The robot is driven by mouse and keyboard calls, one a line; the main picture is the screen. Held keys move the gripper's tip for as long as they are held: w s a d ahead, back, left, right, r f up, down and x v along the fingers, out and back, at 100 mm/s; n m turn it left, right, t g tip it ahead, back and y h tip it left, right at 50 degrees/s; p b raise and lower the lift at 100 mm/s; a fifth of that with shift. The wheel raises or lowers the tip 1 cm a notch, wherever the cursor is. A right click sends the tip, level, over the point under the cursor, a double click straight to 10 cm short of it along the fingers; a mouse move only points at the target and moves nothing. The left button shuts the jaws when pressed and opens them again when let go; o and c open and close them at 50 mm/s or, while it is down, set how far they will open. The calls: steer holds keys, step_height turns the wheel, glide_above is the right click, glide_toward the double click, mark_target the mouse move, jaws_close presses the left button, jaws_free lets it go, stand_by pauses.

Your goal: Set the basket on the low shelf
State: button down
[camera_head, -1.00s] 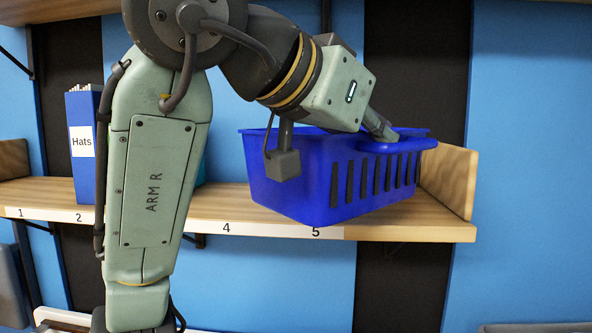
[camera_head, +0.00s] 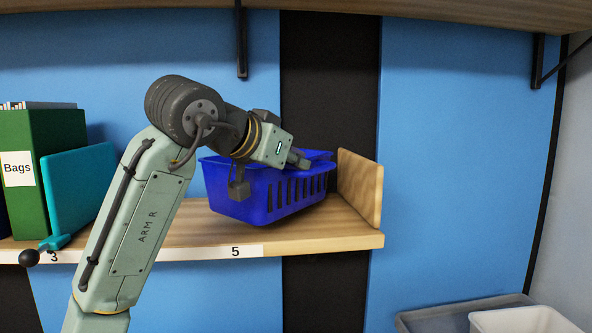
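The blue basket (camera_head: 252,193), with slots in its side, is over the right end of the lower wooden shelf (camera_head: 322,236), near label 5. It looks slightly tilted, and I cannot tell whether its base touches the board. My gripper (camera_head: 299,160) is at the basket's top rim on the near right side and appears shut on it. The fingertips are small and partly hidden against the rim.
An upright wooden end panel (camera_head: 360,187) stands just right of the basket. A teal item (camera_head: 82,190) and a green Bags box (camera_head: 55,150) stand on the left. Another shelf (camera_head: 440,14) runs above. Bins (camera_head: 525,320) sit below right.

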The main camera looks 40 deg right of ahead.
steer(key=shift+a+f, duration=0.1)
steer(key=shift+f, duration=1.2)
steer(key=shift+f, duration=0.15)
steer(key=c, duration=1.8)
jaws_free()
